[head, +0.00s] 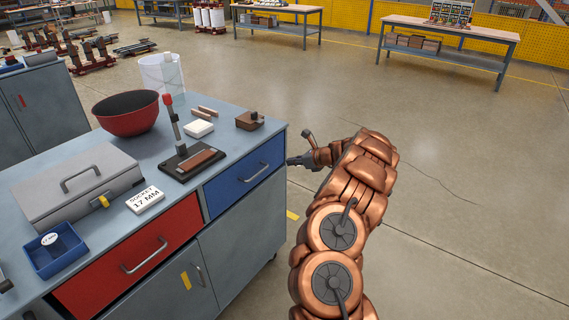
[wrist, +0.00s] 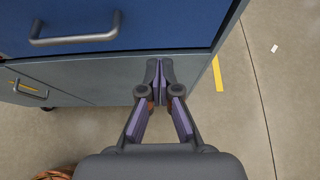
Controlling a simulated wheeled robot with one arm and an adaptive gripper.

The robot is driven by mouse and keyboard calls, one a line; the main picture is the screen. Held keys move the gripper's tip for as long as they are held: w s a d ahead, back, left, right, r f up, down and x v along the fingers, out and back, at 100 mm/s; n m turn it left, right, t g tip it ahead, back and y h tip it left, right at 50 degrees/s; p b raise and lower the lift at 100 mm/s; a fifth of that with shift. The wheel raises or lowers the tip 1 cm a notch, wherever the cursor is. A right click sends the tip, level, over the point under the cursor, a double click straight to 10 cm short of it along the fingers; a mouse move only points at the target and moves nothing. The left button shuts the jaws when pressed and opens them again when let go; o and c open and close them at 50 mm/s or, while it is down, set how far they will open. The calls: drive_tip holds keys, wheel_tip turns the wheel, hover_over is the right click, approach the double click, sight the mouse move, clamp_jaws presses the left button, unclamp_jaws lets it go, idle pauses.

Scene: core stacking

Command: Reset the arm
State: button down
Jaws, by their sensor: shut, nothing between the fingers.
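My gripper (wrist: 159,82) is shut and empty in the wrist view. Its fingertips meet in front of the grey cabinet face, below the blue drawer (wrist: 75,22) and its handle. In the head view my gripper (head: 296,161) is beside the right end of the workbench, close to the blue drawer (head: 245,178). My copper-coloured arm (head: 340,215) reaches up from the bottom of the head view, to the right of the bench. I cannot tell whether the fingertips touch the cabinet.
The bench top (head: 225,150) carries a red bowl (head: 128,113), a clear bucket (head: 161,75), a grey toolbox (head: 78,185), a blue tray (head: 55,250), a stand with a red-topped lever (head: 187,155) and small blocks. A red drawer (head: 130,262) is below. The floor (head: 470,180) to the right is clear.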

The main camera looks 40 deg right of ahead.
drive_tip(key=shift+v, duration=2.95)
drive_tip(key=a+r+n+g+y, duration=0.1)
drive_tip(key=a+r+n, duration=0.25)
drive_tip(key=a, duration=0.45)
drive_tip(key=w+a+r+n+g+y+p, duration=0.1)
drive_tip(key=a+r+n+y, duration=0.2)
drive_tip(key=a, duration=0.4)
drive_tip(key=a+r+n+g, duration=0.1)
drive_tip(key=a+r+n, duration=0.25)
drive_tip(key=a, duration=0.45)
drive_tip(key=s+a+r+n+g+p, duration=0.1)
drive_tip(key=s+a+r+n+g, duration=0.15)
drive_tip(key=s+a+n, duration=0.4)
drive_tip(key=s+a+r+n+g, duration=0.1)
drive_tip(key=s+a+r+g, duration=0.2)
drive_tip(key=a, duration=0.7)
drive_tip(key=s+a+r+n+g+h+p, duration=0.1)
drive_tip(key=s+a+n+g+h, duration=0.15)
drive_tip(key=s+n, duration=0.7)
drive_tip(key=s+a+n+g+h+p, duration=0.15)
drive_tip(key=s+a, duration=0.25)
drive_tip(key=s, duration=1.2)
drive_tip(key=s+d+n+h+p, duration=0.1)
drive_tip(key=s+d+n+h, duration=0.2)
drive_tip(key=s, duration=0.6)
drive_tip(key=shift+s+d+f+n+g+h, duration=0.35)
drive_tip(key=shift+d+n, duration=0.2)
drive_tip(key=shift+d, duration=0.3)
